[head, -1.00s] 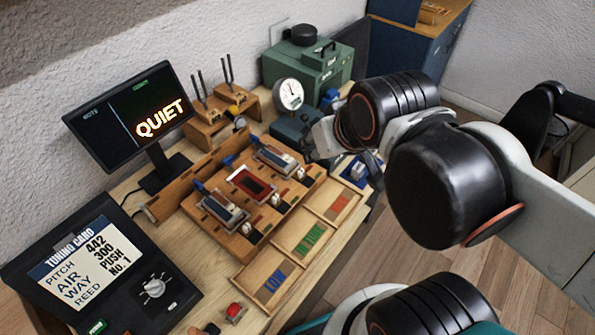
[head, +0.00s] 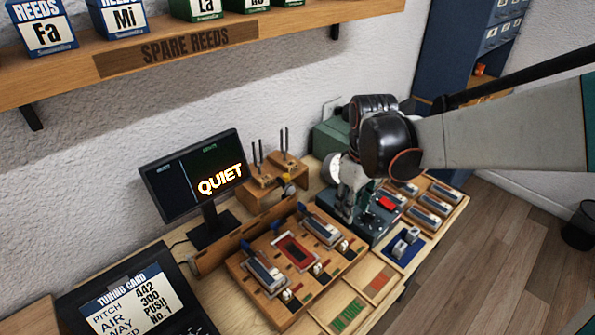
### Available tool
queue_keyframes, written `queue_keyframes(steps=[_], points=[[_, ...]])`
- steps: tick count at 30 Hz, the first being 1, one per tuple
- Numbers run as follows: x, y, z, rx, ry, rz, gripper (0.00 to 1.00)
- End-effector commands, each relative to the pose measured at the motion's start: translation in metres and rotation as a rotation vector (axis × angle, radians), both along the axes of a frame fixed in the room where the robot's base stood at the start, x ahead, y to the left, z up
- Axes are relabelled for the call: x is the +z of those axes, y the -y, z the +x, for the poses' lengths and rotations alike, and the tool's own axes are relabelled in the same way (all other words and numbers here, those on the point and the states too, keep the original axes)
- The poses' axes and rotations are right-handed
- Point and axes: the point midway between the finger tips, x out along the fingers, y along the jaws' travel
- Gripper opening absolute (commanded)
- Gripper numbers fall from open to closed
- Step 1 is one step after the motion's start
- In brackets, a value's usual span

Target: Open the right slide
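The wooden action board (head: 250,295) stands on the bench in the head view, with three slots in a row. The right slot holds a grey and blue reed unit (head: 322,229), with a small white knob (head: 343,246) in front of it, which I take for the right slide. I cannot tell from here whether it is open. The middle slot (head: 297,250) shows red, and the left slot holds another unit (head: 265,274). My gripper (head: 357,214) hangs to the right of the board, over the teal device, apart from the knob. Its fingers are too small and dark to read.
The teal device (head: 376,231) with a red part stands right of the board. A monitor (head: 190,180) reads QUIET. A shelf (head: 290,45) hangs above the bench.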

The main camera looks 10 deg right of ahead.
Motion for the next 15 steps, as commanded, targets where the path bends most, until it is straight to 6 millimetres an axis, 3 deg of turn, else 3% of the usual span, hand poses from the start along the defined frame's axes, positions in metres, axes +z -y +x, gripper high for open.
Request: queue_keyframes(steps=[6,11,15], points=[[-0.019,-0.001,0.016,0.067,-0.066,-0.003,0.37],[-0.029,-0.001,0.017,0.077,-0.076,-0.003,0.37],[-0.047,-0.001,0.017,0.076,-0.076,-0.003,0.37]])
